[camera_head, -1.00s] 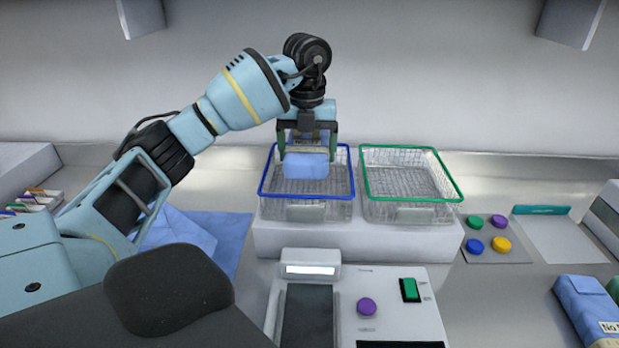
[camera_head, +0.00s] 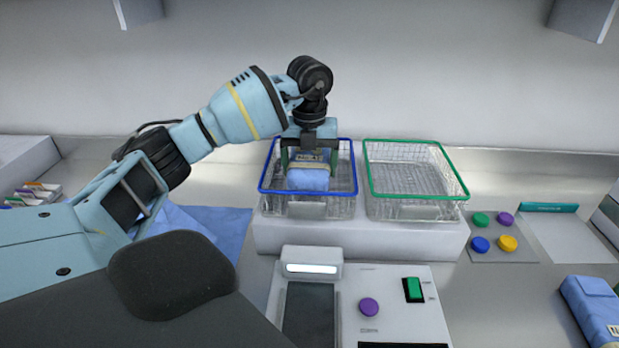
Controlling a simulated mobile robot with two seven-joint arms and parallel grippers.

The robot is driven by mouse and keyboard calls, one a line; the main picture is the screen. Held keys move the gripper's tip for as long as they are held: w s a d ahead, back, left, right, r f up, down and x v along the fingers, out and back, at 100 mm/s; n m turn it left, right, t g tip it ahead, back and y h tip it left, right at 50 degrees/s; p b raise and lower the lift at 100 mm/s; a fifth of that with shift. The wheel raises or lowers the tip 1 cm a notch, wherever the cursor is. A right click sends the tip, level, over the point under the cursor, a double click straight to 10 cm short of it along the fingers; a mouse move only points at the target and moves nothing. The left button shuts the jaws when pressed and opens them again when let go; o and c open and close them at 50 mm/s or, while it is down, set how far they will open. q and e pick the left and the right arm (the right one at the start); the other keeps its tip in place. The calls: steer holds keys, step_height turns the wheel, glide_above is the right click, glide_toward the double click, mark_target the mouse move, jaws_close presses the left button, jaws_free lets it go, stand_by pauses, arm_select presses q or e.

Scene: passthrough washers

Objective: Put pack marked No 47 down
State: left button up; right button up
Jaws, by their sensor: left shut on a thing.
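A blue wrapped pack (camera_head: 308,179) with a pale band and a small label is in my left gripper (camera_head: 310,158). The label is too small to read. The gripper is shut on the pack and points down inside the blue-rimmed wire basket (camera_head: 349,205). The pack is low between the basket walls; I cannot tell whether it touches the floor of the basket. My right gripper is not in view.
A green-rimmed wire basket (camera_head: 455,190), empty, stands to the right on the same white block (camera_head: 360,240). A device with buttons (camera_head: 400,310) is in front. Another blue pack (camera_head: 592,305) lies at the lower right. Coloured discs (camera_head: 480,244) lie on a grey plate.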

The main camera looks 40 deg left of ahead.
mark_target(310, 159)
arm_select(q)
steer(key=shift+f, duration=1.8)
steer(key=o, duration=1.2)
steer(key=shift+f, duration=0.15)
step_height(310, 159, up, 12)
steer(key=shift+r+p, duration=0.15)
steer(key=shift+p, duration=0.3)
